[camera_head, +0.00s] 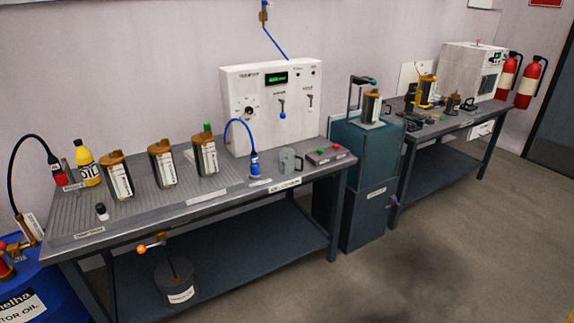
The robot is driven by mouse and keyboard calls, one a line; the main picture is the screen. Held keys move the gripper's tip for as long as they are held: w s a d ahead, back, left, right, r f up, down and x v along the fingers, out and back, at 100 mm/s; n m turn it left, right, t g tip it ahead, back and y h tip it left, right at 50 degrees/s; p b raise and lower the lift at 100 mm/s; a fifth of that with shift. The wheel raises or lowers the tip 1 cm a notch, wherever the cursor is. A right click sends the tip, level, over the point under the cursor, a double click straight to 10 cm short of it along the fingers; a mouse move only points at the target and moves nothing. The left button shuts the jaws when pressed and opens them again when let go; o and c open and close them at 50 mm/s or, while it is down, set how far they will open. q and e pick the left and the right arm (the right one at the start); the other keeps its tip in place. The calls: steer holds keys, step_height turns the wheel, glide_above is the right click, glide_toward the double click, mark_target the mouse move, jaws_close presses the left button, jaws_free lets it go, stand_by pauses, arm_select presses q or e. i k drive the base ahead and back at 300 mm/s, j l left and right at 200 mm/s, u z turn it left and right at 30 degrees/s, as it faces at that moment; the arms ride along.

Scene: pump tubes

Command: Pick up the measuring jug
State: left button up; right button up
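A small grey jug with a handle on its right side, likely the measuring jug (287,161), stands upright near the right end of the near workbench (215,208). It is to the right of a blue nozzle (254,163) on a hose and to the left of a small button box (325,156). Whether it holds anything is too small to tell. Neither of my grippers is in view, and nothing is touching the jug.
A white control panel box (270,105) stands behind the jug. Several brown-topped canisters (162,165) and a yellow oil bottle (87,165) stand left on the bench. A teal cabinet (362,180) adjoins its right end. A blue drum (40,295) is at lower left. The front floor (420,260) is clear.

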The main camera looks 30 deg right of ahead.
mark_target(291, 163)
steer(key=z, duration=0.45)
steer(key=i+j+z, duration=0.55)
steer(key=j, duration=0.2)
steer(key=i+j+z, duration=0.3)
steer(key=j, duration=0.15)
steer(key=k+l, duration=0.05)
